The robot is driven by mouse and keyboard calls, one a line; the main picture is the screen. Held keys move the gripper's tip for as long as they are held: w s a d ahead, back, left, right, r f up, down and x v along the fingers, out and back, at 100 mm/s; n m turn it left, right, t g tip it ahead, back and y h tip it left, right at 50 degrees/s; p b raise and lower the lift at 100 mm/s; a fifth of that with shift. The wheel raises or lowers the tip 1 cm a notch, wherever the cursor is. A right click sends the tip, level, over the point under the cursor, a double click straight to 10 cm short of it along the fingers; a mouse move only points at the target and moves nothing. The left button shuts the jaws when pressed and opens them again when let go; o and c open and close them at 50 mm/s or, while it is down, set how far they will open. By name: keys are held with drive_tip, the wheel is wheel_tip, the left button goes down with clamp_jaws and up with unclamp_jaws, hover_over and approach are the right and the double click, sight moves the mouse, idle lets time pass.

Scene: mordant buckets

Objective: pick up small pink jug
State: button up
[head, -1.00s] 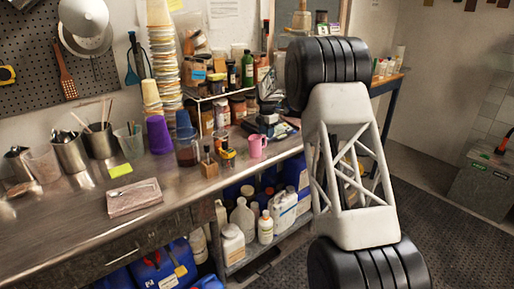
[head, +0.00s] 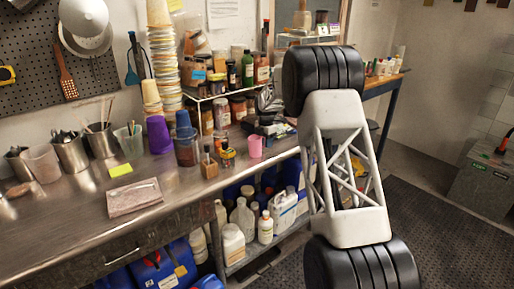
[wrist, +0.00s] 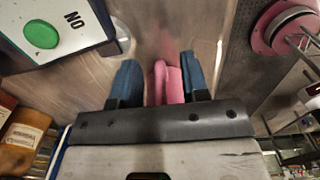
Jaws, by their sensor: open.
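The small pink jug (head: 256,147) stands on the metal worktop near its front edge, right of the small wooden block. In the wrist view the pink jug (wrist: 168,84) shows between the two blue fingers of my gripper (wrist: 160,77). The fingers are open, one on each side of it, with a narrow gap visible beside the jug. The lower part of the jug in that view is hidden behind the gripper's dark body. I cannot tell how deep the fingers reach around it. In the head view my fingers cannot be made out clearly.
A white device with a green button (wrist: 41,34) lies close to the left finger in the wrist view. A wooden block (head: 209,169) and small jars stand left of the jug. A shelf of bottles (head: 230,95) stands behind.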

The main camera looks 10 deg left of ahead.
drive_tip(key=shift+c, duration=0.4)
clamp_jaws()
drive_tip(key=shift+r, duration=0.55)
drive_tip(key=shift+r, duration=1.3)
drive_tip(key=s+d+r, duration=0.1)
drive_tip(key=s+d, duration=0.2)
drive_tip(key=s, duration=1.2)
drive_tip(key=shift+d+r, duration=0.15)
drive_tip(key=shift+d, duration=0.2)
idle(0.4)
drive_tip(key=shift+s, duration=0.25)
idle(0.9)
